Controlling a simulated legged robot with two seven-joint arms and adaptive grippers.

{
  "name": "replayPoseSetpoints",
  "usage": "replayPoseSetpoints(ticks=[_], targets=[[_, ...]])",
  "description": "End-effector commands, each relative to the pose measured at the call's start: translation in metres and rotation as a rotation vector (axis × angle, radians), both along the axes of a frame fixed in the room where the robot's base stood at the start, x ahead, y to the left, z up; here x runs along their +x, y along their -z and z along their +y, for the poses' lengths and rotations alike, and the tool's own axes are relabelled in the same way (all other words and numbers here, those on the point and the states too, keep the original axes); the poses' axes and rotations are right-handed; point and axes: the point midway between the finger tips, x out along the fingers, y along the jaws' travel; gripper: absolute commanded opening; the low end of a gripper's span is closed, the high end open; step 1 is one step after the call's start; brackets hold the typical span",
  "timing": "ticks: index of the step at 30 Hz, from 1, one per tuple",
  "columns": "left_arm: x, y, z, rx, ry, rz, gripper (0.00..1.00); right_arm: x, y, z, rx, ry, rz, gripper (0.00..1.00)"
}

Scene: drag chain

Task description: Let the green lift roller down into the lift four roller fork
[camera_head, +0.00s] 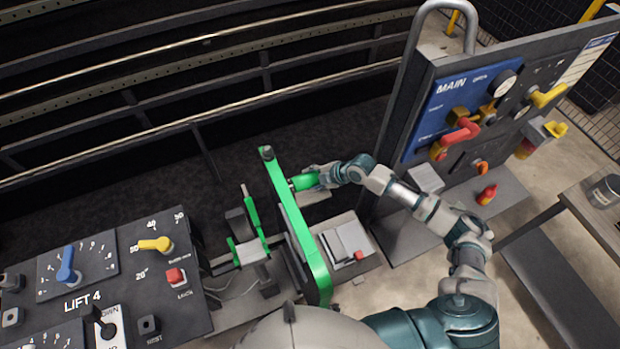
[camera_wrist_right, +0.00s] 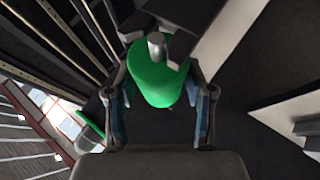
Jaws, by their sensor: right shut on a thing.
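The green lift roller (camera_head: 303,182) is in my right gripper (camera_head: 318,178), right beside the upper part of a long green bar (camera_head: 297,232). In the right wrist view the roller (camera_wrist_right: 158,80) sits between both fingers of my right gripper (camera_wrist_right: 160,95), with a grey metal pin end on top. I cannot tell whether the roller touches the bar. Smaller green upright pieces on a grey mechanism (camera_head: 250,225) stand left of the bar. Which part is the roller fork is not clear. My left gripper is not in view.
The LIFT 4 panel (camera_head: 110,262) with knobs is at the lower left. The MAIN panel (camera_head: 465,95) with handles stands at the right. A grey box with a red button (camera_head: 350,245) lies right of the bar. Dark rails (camera_head: 200,120) run behind.

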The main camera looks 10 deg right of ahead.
Motion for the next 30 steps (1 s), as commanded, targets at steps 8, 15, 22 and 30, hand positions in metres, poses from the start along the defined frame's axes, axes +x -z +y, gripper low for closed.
replayPoseSetpoints(ticks=[8,15,22,30], targets=[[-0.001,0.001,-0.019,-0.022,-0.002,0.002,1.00,0.000,0.000,0.002,-0.003,0.001,-0.001,0.00],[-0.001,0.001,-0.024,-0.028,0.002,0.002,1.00,0.000,-0.001,0.006,-0.007,0.000,-0.002,0.82],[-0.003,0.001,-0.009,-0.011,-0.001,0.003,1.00,0.000,0.000,0.002,-0.006,0.000,0.001,0.82],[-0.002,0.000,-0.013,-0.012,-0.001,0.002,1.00,-0.015,-0.027,-0.020,-0.005,-0.001,-0.003,0.82]])
